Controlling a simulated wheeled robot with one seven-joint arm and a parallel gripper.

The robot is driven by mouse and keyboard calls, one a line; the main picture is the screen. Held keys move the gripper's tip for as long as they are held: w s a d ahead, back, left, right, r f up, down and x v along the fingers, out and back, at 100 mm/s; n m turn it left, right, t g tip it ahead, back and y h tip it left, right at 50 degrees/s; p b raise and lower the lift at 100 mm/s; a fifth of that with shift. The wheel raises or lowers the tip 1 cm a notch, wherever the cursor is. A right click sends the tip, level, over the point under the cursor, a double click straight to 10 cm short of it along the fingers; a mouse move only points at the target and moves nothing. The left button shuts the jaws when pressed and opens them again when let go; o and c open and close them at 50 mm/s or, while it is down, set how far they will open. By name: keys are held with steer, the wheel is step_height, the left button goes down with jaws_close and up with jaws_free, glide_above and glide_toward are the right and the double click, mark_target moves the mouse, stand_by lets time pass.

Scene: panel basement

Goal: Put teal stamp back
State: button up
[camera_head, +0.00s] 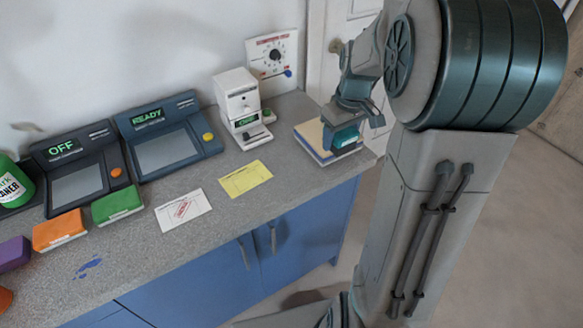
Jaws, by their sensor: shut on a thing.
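My gripper (350,110) is at the right end of the counter, pointing down and shut on the teal stamp (346,137). The stamp shows as a teal block below the fingers; its upper part is hidden by them. It is over or on the right part of a flat pad (312,137) with a tan top and blue side. I cannot tell whether the stamp touches the pad.
Left of the pad stand a white device (238,100) and two dark consoles reading READY (168,150) and OFF (80,185). A yellow note (245,178) and a stamped white card (183,211) lie in front. Green (117,205) and orange (60,231) blocks are farther left.

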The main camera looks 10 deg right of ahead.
steer(key=p, duration=0.1)
glide_above(293, 173)
steer(key=f, duration=0.6)
steer(key=shift+s+d+f, duration=0.1)
steer(key=shift+s+f, duration=0.1)
steer(key=shift+s, duration=0.1)
steer(key=shift+f, duration=0.2)
steer(key=shift+f+p, duration=0.3)
steer(key=shift+f, duration=1.55)
steer(key=shift+f, duration=0.25)
steer(key=o, duration=0.8)
steer(key=shift+r, duration=0.1)
